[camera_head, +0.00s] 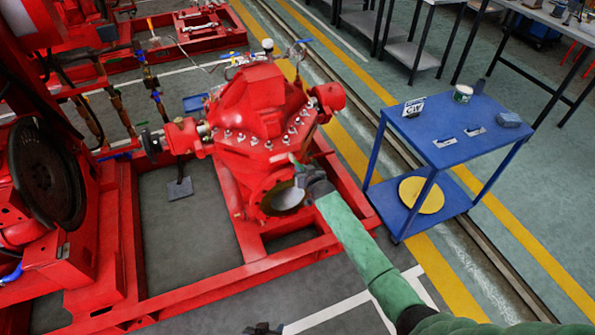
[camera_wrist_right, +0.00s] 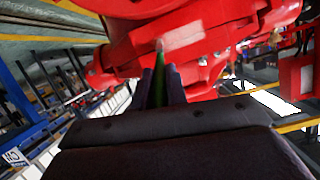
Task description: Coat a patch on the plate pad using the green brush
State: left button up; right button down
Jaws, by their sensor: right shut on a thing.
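My right gripper (camera_head: 297,168) is at the near face of the red pump casing (camera_head: 262,100), at the end of the green-sleeved arm. In the right wrist view its two dark fingers (camera_wrist_right: 160,84) are shut on the slim green brush (camera_wrist_right: 159,62), which points ahead. The brush tip appears at the left edge of a pale, pinkish rectangular patch (camera_wrist_right: 184,37) on a red block, probably the plate pad. I cannot tell whether the tip touches it. In the head view the gripper hides most of the brush. My left gripper (camera_head: 262,328) is a small dark shape at the bottom edge; its jaws are unclear.
A blue trolley (camera_head: 470,147) at the right holds a can (camera_head: 462,93), a small sign (camera_head: 414,106) and other small items; a yellow disc (camera_head: 421,195) lies on its lower shelf. Red base-frame rails (camera_head: 230,275) surround the pump. Grey workbenches stand at the back right.

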jog(key=s+a+p, duration=0.2)
jog(key=a, duration=0.6)
jog(key=shift+s+a, duration=0.4)
dwell(1.3)
jog(key=s+d+p, duration=0.2)
jog(key=s+p, duration=0.1)
jog(key=s, duration=0.2)
jog(key=shift+s, duration=0.4)
dwell(0.3)
jog(key=shift+p, duration=0.35)
